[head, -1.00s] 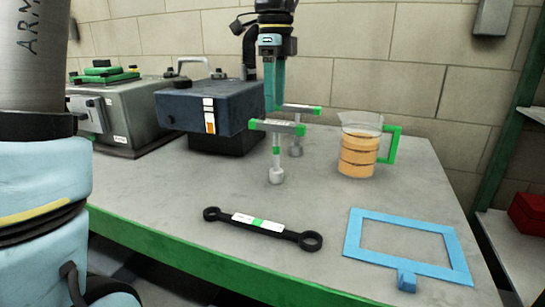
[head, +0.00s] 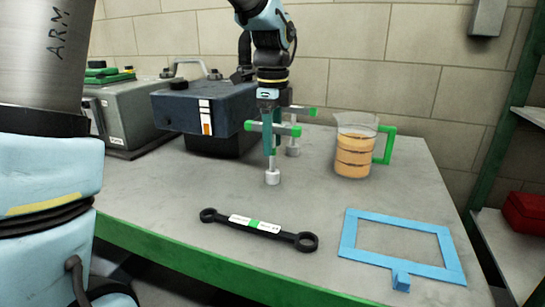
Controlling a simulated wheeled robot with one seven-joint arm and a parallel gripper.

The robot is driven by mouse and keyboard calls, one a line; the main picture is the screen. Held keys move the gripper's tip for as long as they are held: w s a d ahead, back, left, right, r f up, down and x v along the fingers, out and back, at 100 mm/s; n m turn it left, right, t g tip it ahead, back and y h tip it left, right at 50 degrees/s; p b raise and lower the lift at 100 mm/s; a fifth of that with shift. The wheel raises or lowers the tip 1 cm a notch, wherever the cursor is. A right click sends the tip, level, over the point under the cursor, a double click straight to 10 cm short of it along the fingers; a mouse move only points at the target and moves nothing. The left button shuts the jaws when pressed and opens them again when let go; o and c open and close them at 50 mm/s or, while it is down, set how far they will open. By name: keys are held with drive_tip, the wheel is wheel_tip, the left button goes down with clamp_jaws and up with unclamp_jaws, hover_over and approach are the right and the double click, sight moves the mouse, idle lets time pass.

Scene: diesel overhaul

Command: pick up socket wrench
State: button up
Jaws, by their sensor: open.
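Two T-handled socket wrenches with grey bars, green ends and round grey sockets stand upright on the bench. The front socket wrench (head: 272,178) stands left of the middle of the bench top. The rear socket wrench (head: 293,150) stands just behind and right of it. My gripper (head: 270,148) points straight down at the front wrench, its teal fingers level with the handle and upper shaft. The fingers overlap the handle in the picture, so I cannot tell whether they touch it. My gripper is open, and the front wrench still stands on the bench.
A black ring spanner (head: 283,236) lies in front, with a blue frame (head: 348,235) to its right. A jug of orange liquid (head: 354,155) stands right of the wrenches. A dark blue box (head: 180,112) and a grey machine (head: 125,118) stand at the left.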

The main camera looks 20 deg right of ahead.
drive_tip(key=shift+c, duration=0.3)
clamp_jaws()
idle(1.0)
